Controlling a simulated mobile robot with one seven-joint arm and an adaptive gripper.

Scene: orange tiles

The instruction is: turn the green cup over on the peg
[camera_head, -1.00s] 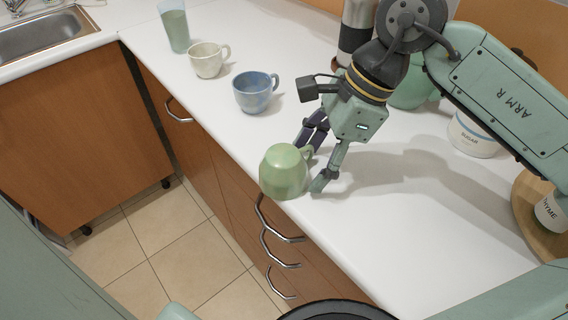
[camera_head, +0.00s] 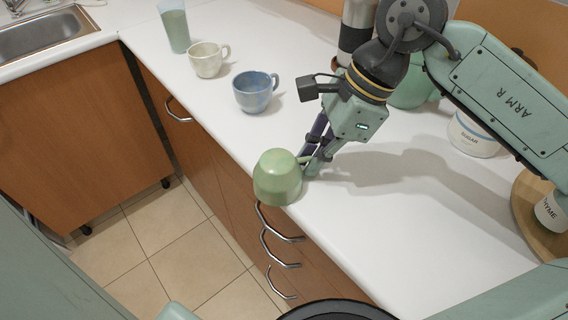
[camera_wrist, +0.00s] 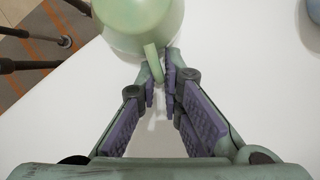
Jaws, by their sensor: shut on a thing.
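The green cup (camera_head: 277,180) is at the front edge of the white counter in the head view, rounded base up and mouth apparently down. Its handle points right, toward my gripper (camera_head: 308,166). My gripper is shut on this handle. In the wrist view the cup (camera_wrist: 140,20) is at the top, and its handle lies between the fingertips of my gripper (camera_wrist: 161,75). The cup's mouth is hidden, and I cannot make out a peg or tell whether one is under the cup.
A blue cup (camera_head: 255,92), a cream cup (camera_head: 207,61) and a green glass (camera_head: 175,28) stand farther back. A sugar jar (camera_head: 472,136) and a thyme jar (camera_head: 552,212) on a wooden board are at right. The counter right of the cup is clear. Drawer handles lie below the edge.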

